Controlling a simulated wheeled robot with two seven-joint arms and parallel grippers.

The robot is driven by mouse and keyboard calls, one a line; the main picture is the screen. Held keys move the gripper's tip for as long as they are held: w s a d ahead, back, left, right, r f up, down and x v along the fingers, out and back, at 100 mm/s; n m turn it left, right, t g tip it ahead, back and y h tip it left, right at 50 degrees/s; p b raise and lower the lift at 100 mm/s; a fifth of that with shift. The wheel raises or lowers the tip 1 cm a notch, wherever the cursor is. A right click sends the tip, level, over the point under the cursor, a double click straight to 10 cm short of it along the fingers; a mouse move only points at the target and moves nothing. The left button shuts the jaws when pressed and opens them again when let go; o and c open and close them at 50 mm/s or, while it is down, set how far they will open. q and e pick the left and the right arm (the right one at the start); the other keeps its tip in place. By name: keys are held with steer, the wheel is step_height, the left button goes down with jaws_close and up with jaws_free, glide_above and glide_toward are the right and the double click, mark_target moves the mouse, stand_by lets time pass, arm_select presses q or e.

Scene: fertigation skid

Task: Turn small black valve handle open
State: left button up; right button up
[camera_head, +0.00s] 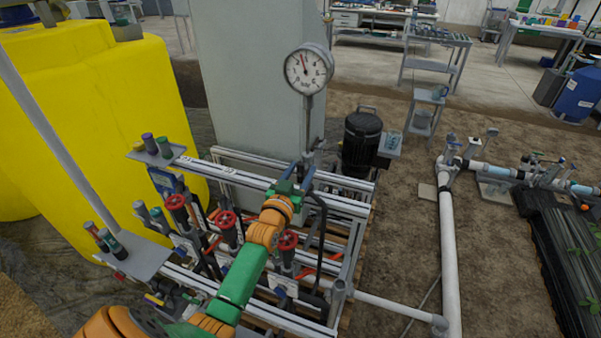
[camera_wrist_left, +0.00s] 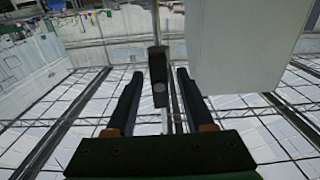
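My left gripper (camera_head: 303,176) is at the foot of the gauge pipe, above the front of the skid frame. In the left wrist view its two dark fingers (camera_wrist_left: 158,88) are spread apart. A small dark block with a round pale spot, which looks like the small black valve handle (camera_wrist_left: 158,66), stands between them with gaps on both sides. It sits on a thin upright pipe (camera_wrist_left: 156,22). In the head view the gripper largely hides the handle, and I cannot tell its turn angle. The pressure gauge (camera_head: 308,69) tops the pipe. My right gripper is not in view.
Red-wheeled valves (camera_head: 227,219) stand close to my left arm on the skid. Grey shelves (camera_head: 122,256) with small bottles are at the left. A yellow tank (camera_head: 90,110) and a grey cabinet (camera_head: 245,70) stand behind.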

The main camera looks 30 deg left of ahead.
arm_select(q)
steer(key=shift+f, duration=0.1)
steer(key=shift+s+d+f, duration=0.1)
steer(key=shift+s+d, duration=0.05)
steer(key=shift+s, duration=0.3)
steer(key=v, duration=0.6)
steer(key=shift+b, duration=0.3)
steer(key=shift+s, duration=0.1)
